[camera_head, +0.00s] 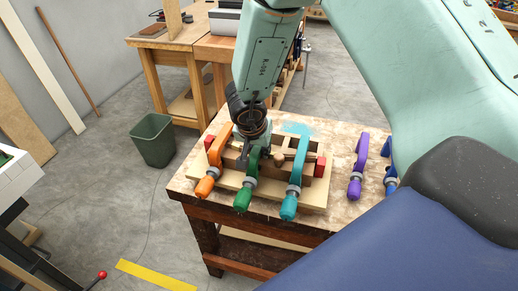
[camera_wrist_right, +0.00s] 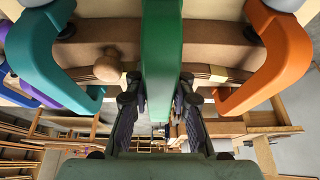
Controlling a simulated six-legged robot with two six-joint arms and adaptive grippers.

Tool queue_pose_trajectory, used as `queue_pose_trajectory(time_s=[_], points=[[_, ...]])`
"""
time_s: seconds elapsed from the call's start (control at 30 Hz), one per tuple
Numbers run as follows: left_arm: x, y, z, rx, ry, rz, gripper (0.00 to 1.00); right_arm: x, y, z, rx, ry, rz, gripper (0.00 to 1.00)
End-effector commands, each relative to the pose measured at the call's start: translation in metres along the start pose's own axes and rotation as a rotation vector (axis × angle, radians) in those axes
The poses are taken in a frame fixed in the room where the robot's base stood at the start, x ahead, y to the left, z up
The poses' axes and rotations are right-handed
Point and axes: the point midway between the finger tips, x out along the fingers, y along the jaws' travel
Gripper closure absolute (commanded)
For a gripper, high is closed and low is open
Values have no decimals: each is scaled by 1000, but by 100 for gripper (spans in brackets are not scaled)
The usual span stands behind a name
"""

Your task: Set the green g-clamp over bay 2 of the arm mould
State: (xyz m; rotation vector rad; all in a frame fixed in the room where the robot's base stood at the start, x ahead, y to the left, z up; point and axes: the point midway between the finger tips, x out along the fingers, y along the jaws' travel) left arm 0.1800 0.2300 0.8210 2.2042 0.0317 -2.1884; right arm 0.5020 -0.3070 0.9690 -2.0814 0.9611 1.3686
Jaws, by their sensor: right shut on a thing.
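The green g-clamp (camera_head: 243,199) is upright across the arm mould (camera_head: 314,196), between the orange g-clamp (camera_head: 206,186) and the teal g-clamp (camera_head: 291,200). Its handle points towards the front of the bench. My right gripper (camera_head: 251,145) comes down from above and is shut on the green clamp's frame. In the right wrist view the green frame (camera_wrist_right: 161,55) runs between the two fingers (camera_wrist_right: 160,98). The fingers and arm partly hide the bay under the clamp, and I cannot tell whether its pads touch the wood. My left gripper is not in view.
A purple clamp (camera_head: 357,170) and a partly hidden blue clamp (camera_head: 391,180) are on the bench's right side. A round wooden knob (camera_wrist_right: 107,69) on the mould sits between the green and teal clamps. A green bin (camera_head: 153,140) stands on the floor to the left.

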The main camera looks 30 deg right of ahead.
Motion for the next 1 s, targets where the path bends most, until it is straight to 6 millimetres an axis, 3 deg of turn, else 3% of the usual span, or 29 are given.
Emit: queue_pose_trajectory(time_s=[0.03, 0.3, 0.33, 0.63, 1.0], points=[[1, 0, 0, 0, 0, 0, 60, 8, 6, 12, -4, -24, 10, 100], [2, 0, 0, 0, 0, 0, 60, 8, 6, 12, -3, -24, 10, 100], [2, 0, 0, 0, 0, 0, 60, 8, 6, 12, -3, -24, 10, 77], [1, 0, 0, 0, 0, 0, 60, 8, 6, 11, -3, -23, 10, 52], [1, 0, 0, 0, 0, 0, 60, 6, 5, 9, -4, -18, 10, 51]])
